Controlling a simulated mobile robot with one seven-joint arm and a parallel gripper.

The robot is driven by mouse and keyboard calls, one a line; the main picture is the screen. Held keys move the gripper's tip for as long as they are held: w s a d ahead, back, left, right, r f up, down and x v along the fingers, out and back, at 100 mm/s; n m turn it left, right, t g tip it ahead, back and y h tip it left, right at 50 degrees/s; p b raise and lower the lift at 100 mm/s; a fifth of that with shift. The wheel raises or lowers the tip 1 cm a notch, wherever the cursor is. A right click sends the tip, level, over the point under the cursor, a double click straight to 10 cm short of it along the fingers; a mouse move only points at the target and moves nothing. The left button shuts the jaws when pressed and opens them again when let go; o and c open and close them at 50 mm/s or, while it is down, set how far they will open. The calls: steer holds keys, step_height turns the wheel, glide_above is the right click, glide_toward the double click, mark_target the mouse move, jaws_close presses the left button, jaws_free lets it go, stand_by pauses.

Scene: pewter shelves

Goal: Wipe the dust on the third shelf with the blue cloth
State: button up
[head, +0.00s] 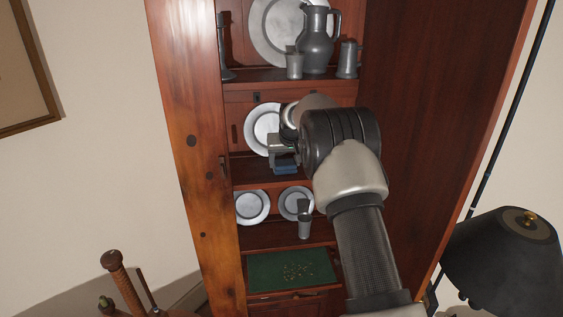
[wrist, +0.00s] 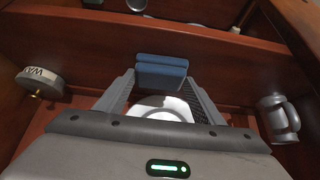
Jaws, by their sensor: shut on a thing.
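The blue cloth (head: 286,166) is a folded pad, held at the shelf with one upright plate in the head view. My gripper (head: 284,156) is shut on it. In the wrist view the cloth (wrist: 161,66) sits between the fingertips of my gripper (wrist: 161,80), close to reddish wood. I cannot tell if it touches the shelf. This shelf (head: 248,171) is partly hidden by my arm, and I cannot make out dust on it. The plate (head: 258,133) stands behind my gripper; a pale plate also shows between the fingers in the wrist view (wrist: 160,106).
A round lettered tin (wrist: 40,82) and a grey mug (wrist: 278,118) flank my gripper. A pitcher (head: 316,44) and cups stand above; two plates and a goblet (head: 304,222) below. Cabinet side walls (head: 430,120) close in the arm. A dark lamp (head: 505,255) stands right.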

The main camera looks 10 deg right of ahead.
steer(key=shift+d+f, duration=0.2)
steer(key=shift+d, duration=2.05)
steer(key=shift+d+r, duration=0.2)
steer(key=shift+d, duration=1.1)
steer(key=shift+a+f, duration=0.15)
steer(key=shift+a, duration=7.05)
steer(key=shift+r, duration=0.2)
step_height(320, 180, up, 6)
steer(key=p, duration=0.4)
